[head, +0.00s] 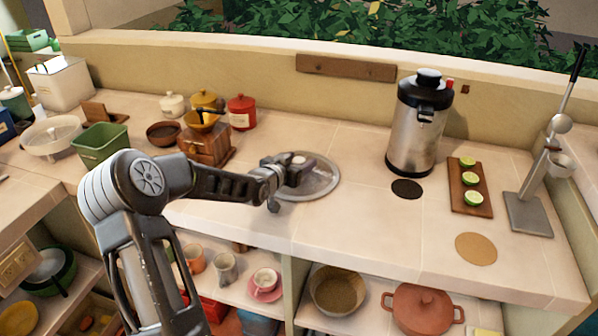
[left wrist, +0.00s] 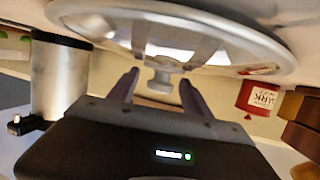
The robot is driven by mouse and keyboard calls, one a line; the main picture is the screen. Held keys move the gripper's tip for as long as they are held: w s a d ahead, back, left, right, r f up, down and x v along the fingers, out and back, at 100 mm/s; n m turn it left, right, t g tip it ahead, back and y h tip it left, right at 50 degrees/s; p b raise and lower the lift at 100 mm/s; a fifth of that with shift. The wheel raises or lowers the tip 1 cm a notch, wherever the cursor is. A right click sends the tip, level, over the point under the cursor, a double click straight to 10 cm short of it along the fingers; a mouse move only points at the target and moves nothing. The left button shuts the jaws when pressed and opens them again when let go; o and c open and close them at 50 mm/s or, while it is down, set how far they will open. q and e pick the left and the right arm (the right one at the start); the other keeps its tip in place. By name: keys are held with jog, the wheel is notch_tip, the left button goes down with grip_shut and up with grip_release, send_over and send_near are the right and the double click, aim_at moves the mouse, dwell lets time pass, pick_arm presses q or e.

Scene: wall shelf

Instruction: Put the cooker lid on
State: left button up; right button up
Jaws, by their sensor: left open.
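The round lid (head: 322,187) lies flat on the counter, with a metal rim and a knob in its middle. My left gripper (head: 290,178) is at the lid, over its left part in the head view, and hides some of it. In the left wrist view the lid (left wrist: 270,45) appears upside down, and its knob (left wrist: 165,76) shows between the two open fingers (left wrist: 160,92), with gaps on both sides. The fingers are not closed on the knob. I cannot tell which vessel is the cooker. My right gripper is not in view.
A tall steel urn (head: 413,135) stands right of the lid, near a board with lime halves (head: 470,203). A wooden grinder (head: 207,145) and red canister (head: 241,112) stand behind left. An open pan (head: 338,308) and an orange lidded pot (head: 423,312) are on the shelf below.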

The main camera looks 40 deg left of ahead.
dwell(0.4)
pick_arm(q)
grip_shut()
dwell(0.4)
jog(key=shift+r, duration=0.1)
